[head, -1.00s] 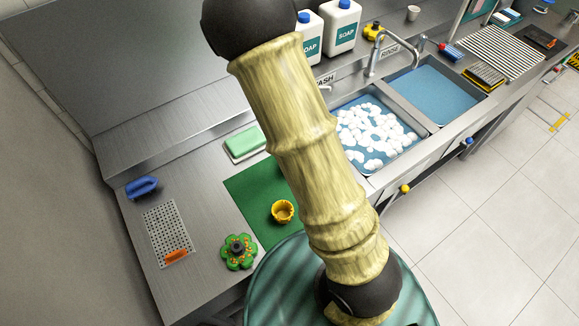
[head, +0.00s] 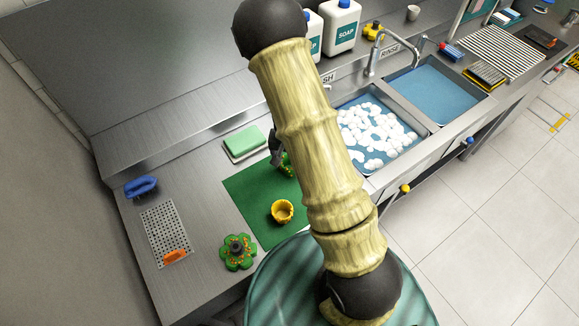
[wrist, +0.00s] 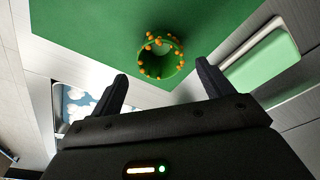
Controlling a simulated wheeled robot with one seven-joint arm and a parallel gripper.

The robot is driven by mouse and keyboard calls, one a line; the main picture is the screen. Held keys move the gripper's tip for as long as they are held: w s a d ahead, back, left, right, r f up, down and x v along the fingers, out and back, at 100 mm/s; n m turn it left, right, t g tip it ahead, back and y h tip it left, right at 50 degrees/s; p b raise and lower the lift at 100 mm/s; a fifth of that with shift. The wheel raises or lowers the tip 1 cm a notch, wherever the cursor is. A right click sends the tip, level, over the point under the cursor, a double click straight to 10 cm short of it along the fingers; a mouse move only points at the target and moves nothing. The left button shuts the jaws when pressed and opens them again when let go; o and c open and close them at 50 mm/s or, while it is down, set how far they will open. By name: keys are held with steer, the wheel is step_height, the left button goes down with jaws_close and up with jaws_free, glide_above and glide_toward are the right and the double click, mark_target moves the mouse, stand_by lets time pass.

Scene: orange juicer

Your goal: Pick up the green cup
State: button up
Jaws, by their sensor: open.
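The green cup (wrist: 161,60) stands on the green mat (wrist: 90,25), with small orange bumps around its rim, seen from above in the wrist view. In the head view a part of the green cup (head: 288,165) shows beside my arm, which hides the rest. My gripper (wrist: 162,82) is open, its two dark fingers apart on either side of the cup's near side, with nothing between them. In the head view only a dark bit of my gripper (head: 276,147) shows beside the arm.
A yellow cup (head: 282,211) stands on the mat. A green flower-shaped piece (head: 238,252) lies left of it. A green sponge (head: 245,144) lies behind the mat. The sink with white foam (head: 372,135) is to the right. A perforated plate (head: 163,225) lies at the left.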

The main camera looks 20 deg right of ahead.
step_height(320, 180, down, 5)
steer(key=shift+w+r+b, duration=0.1)
steer(key=shift+w+b, duration=0.05)
steer(key=shift+b, duration=0.25)
steer(key=c, duration=1)
steer(key=shift+c, duration=0.2)
steer(key=shift+r, duration=0.1)
step_height(320, 180, up, 18)
steer(key=p, duration=0.3)
